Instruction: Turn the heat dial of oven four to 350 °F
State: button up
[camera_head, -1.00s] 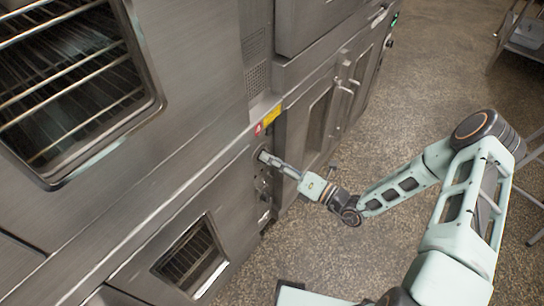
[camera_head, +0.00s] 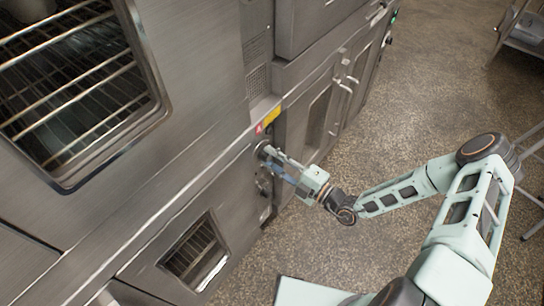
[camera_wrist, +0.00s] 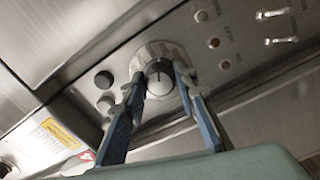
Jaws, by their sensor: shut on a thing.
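The pointer stands near upright in that view; the ring's numbers are too blurred to read. My gripper (camera_wrist: 160,88) is shut on the dial, one finger at each side. In the head view my gripper (camera_head: 266,154) reaches the oven's panel from the right, with its wrist turned, and its fingertips cover most of the dial.
A dark button (camera_wrist: 103,79) sits left of the dial. Small indicator lights (camera_wrist: 213,42) and toggle switches (camera_wrist: 273,14) are to the right. A yellow label (camera_head: 272,116) is above the panel. Oven doors flank it, one with a small window (camera_head: 194,252). The floor (camera_head: 420,110) at right is open.

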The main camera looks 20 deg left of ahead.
jog(key=shift+m, duration=1.2)
jog(key=o, duration=1.2)
jog(key=shift+c, duration=0.2)
jog(key=v, duration=1.2)
jog(key=shift+s, duration=0.1)
